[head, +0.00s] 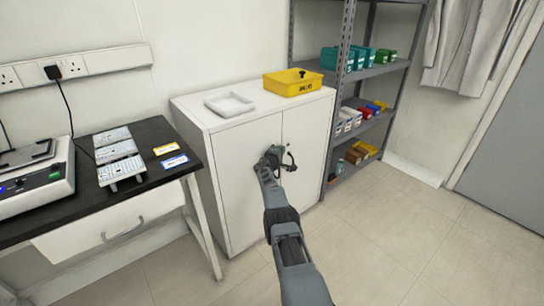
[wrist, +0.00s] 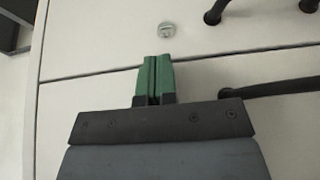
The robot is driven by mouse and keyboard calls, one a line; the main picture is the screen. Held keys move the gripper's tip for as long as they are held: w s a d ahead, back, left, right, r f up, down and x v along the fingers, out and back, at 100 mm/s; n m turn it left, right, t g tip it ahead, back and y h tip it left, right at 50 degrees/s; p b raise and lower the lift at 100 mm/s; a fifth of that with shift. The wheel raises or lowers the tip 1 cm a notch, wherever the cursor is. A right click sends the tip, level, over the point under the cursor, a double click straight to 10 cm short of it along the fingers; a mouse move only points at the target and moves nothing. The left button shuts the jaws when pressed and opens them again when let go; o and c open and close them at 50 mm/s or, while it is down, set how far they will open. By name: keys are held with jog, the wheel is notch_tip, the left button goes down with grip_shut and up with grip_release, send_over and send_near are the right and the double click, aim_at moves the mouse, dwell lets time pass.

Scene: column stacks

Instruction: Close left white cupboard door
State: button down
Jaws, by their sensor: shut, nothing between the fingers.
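The white cupboard (head: 205,112) stands against the wall with two front doors. Its left door (head: 232,190) looks flush with the cabinet front, though my arm hides part of its right edge. The right door (head: 306,130) also looks flush. My gripper (head: 272,155) is at the upper part of the doors, near the seam and the dark handles. In the wrist view my gripper (wrist: 157,60) has its green fingertips together, empty, close over the white door surface by a seam. A small round lock (wrist: 167,29) lies just beyond them. Whether the fingertips touch the door is unclear.
A yellow bin (head: 293,84) and a white tray (head: 229,104) sit on the cupboard. A dark bench (head: 150,140) with a scale (head: 38,180) stands to the left. Grey shelving (head: 345,80) stands to the right. The tiled floor (head: 420,235) at front right is clear.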

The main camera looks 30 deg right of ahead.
jog(key=p+v, duration=1.3)
jog(key=p, duration=0.8)
jog(key=shift+s+p, duration=0.2)
jog(key=shift+p, duration=0.2)
jog(key=shift+f, duration=0.15)
jog(key=s+f+m+g+y, duration=0.1)
jog(key=s+f+g+y, duration=0.3)
jog(key=s+g, duration=0.65)
jog(key=s+a+r+m+t+y, duration=0.1)
jog(key=s+a+r+m+y, duration=0.1)
jog(key=s+a+r, duration=0.7)
jog(key=s+a+r+m+t+y, duration=0.1)
jog(key=s+a+r+y, duration=0.4)
jog(key=r, duration=1.3)
jog(key=s+a+r+m+t+y, duration=0.2)
jog(key=s+a+r+y, duration=0.2)
jog(key=s+a+r, duration=0.9)
jog(key=shift+s+r+m+p, duration=0.3)
jog(key=shift+s+r, duration=0.25)
jog(key=shift+r, duration=0.1)
